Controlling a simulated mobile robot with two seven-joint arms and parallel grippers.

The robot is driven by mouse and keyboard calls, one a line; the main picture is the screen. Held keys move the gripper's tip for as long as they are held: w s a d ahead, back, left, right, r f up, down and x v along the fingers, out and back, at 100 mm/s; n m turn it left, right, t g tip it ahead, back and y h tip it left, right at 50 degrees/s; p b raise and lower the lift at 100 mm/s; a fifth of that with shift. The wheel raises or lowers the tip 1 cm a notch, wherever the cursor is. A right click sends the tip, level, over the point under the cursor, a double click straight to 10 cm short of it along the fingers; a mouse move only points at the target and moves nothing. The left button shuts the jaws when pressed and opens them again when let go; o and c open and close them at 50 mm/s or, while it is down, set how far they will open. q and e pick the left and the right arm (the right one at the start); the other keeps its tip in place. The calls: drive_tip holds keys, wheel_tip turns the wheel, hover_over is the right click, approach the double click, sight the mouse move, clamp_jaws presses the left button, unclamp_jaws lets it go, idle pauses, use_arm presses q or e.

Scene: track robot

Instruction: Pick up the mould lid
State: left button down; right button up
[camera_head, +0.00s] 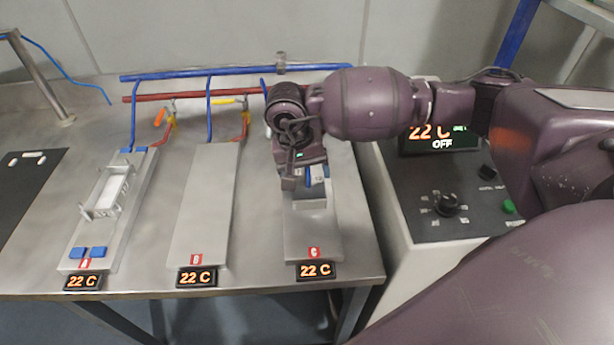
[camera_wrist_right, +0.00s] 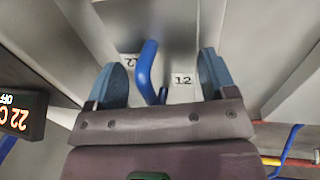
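The mould lid appears to be the grey block (camera_head: 310,200) on plate C, mostly hidden under my right gripper (camera_head: 302,180). In the right wrist view a blue bar-like handle (camera_wrist_right: 147,68) rises from a grey surface with small labels, one reading 12. My right gripper also shows there (camera_wrist_right: 164,78), its two blue-grey fingers wide apart, with the handle between them. Gaps show on both sides of the handle, so the fingers do not appear to touch it. How far the fingertips reach down is unclear. My left gripper is not in view.
Plate A (camera_head: 137,183) holds a pale open frame (camera_head: 112,190) and blue blocks. Plate B (camera_head: 208,200) is bare. Blue and red pipes (camera_head: 230,73) run behind the plates. A control box (camera_head: 455,205) stands right of the table. A dark mat (camera_head: 25,185) lies far left.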

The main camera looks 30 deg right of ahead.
drive_tip(key=c, duration=0.6)
drive_tip(key=shift+r, duration=0.15)
wheel_tip(320, 180, up, 20)
drive_tip(key=shift+f+p, duration=0.1)
drive_tip(key=shift+p, duration=0.35)
